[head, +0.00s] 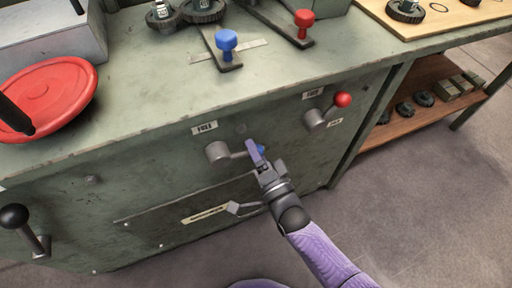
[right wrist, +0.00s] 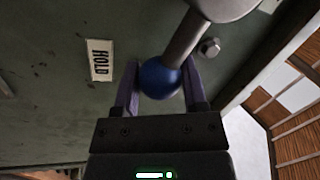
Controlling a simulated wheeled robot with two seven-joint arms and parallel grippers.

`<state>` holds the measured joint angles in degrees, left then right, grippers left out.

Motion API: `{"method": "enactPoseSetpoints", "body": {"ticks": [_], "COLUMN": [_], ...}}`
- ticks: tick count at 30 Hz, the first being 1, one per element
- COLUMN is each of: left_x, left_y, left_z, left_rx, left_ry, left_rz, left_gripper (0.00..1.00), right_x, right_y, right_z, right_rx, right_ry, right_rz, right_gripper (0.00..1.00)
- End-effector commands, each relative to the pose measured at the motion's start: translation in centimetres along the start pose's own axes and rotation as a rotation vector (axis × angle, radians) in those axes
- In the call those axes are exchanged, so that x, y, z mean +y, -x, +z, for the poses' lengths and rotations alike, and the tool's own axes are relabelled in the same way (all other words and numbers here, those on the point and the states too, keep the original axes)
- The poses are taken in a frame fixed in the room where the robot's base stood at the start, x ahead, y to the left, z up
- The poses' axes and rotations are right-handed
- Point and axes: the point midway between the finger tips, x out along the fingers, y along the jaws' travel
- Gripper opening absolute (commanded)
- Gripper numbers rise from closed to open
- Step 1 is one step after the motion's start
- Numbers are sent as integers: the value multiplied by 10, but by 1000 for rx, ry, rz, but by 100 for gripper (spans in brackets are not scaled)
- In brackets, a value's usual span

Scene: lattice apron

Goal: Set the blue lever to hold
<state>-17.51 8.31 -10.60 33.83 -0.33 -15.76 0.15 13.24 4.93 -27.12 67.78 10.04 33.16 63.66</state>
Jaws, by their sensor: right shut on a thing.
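The blue lever is on the green front panel. Its grey hub (head: 217,152) shows in the head view, and its arm points right, about level, to a blue ball (head: 261,149) mostly covered by my gripper. The ball shows clearly in the right wrist view (right wrist: 160,78). My right gripper (head: 255,152) is shut on this ball, one finger on each side. A FREE label (head: 204,127) sits above the hub. A HOLD label (right wrist: 100,60) is left of the ball in the right wrist view, apart from it. My left gripper is not in view.
A red-ball lever (head: 343,99) is to the right on the panel. A black-knob lever (head: 15,217) is at far left. On the bench stand a red wheel (head: 45,92) and a blue-knob lever (head: 226,40).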

Motion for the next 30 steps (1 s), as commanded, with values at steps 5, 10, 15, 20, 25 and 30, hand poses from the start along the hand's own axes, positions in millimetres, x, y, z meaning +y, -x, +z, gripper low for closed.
{"method": "enactPoseSetpoints", "body": {"ticks": [5,10,15,20,25,30], "left_x": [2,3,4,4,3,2], "left_y": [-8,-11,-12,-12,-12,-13], "left_z": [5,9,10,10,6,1], "left_rx": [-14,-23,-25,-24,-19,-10], "left_ry": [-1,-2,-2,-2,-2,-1], "left_rz": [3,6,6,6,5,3], "left_gripper": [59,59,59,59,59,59], "right_x": [8,10,11,11,11,11], "right_y": [2,2,3,3,3,3], "right_z": [6,8,9,9,9,9], "right_rx": [13,22,26,27,27,27], "right_ry": [-81,-129,-149,-155,-155,-154], "right_rz": [4,4,3,4,5,4], "right_gripper": [0,0,0,0,0,69]}}
